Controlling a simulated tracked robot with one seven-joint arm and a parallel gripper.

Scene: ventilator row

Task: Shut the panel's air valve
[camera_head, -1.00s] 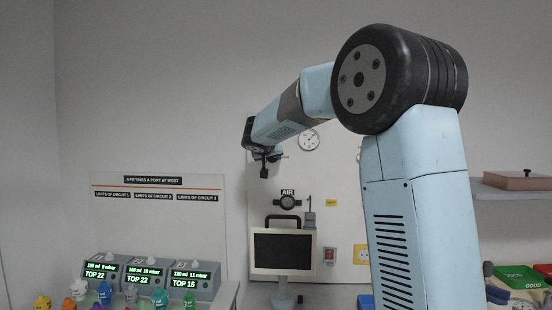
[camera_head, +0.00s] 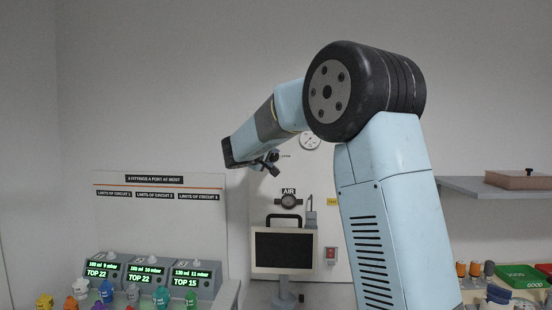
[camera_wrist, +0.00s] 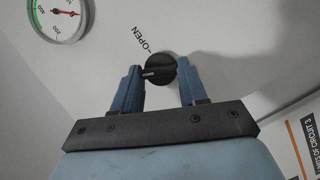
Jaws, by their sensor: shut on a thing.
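The air valve is a round black knob (camera_wrist: 161,69) on the pale wall panel, with a pale pointer line on it. The word OPEN and a short tick are printed beside it, up and left in the wrist view. The pointer line points left, apart from the tick. My gripper (camera_wrist: 160,85) has its two blue fingers on either side of the knob, shut on it. In the head view my gripper (camera_head: 270,163) is at the panel, tilted, and covers the knob.
A round gauge (camera_wrist: 61,11) with a red needle is near the knob; the head view also shows it (camera_head: 309,140). Below are a black AIR fitting (camera_head: 288,201) and a monitor (camera_head: 284,249). Lit display units (camera_head: 147,274) and coloured fittings stand at lower left. A shelf (camera_head: 500,187) is right.

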